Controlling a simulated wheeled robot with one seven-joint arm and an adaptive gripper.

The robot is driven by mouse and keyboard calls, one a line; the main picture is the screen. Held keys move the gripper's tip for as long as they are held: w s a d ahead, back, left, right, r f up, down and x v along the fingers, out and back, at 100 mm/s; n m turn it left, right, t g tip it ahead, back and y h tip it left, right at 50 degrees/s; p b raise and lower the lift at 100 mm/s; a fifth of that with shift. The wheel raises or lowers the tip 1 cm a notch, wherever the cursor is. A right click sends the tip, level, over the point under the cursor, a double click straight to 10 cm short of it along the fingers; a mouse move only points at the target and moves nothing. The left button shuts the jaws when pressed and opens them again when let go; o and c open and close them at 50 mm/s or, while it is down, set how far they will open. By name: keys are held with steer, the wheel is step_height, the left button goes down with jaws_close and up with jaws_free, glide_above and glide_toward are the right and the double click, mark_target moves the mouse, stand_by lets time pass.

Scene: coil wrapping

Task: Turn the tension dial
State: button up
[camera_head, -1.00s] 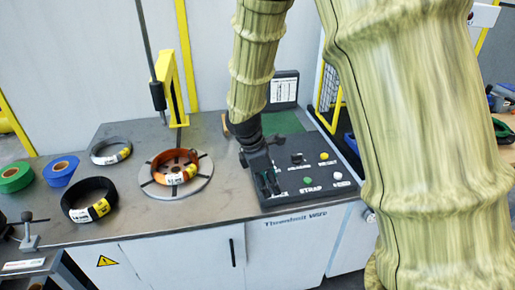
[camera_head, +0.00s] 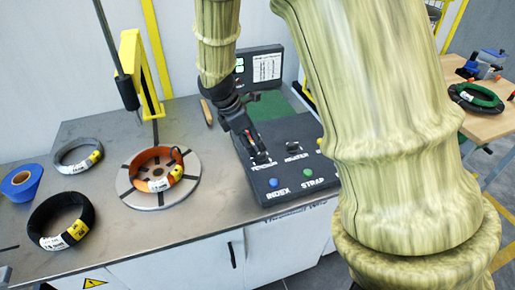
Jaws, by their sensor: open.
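The black control panel (camera_head: 305,163) stands on the right end of the bench. Its tension dial (camera_head: 261,159) is a small dark knob above a label that appears to read TENSION, and my gripper partly hides it. My gripper (camera_head: 256,148) points down at the dial, with its dark fingers apart. The fingertips are at or just above the knob; I cannot tell if they touch it. No object shows held between them.
A blue INDEX button (camera_head: 273,183), a green STRAP button (camera_head: 307,172) and another knob (camera_head: 292,146) sit close by. An orange coil (camera_head: 157,168) lies on the round turntable (camera_head: 190,190). A black coil (camera_head: 62,220) and grey coil (camera_head: 78,155) lie left.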

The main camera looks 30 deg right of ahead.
mark_target(258, 152)
steer(key=x, duration=0.3)
steer(key=shift+s+d+f, duration=0.25)
steer(key=shift+s+f, duration=0.05)
steer(key=shift+s, duration=0.05)
steer(key=shift+w+d+f, duration=0.15)
steer(key=shift+d+f, duration=0.05)
steer(key=shift+f, duration=0.4)
steer(key=shift+r, duration=0.1)
steer(key=shift+c, duration=0.4)
steer(key=c, duration=0.9)
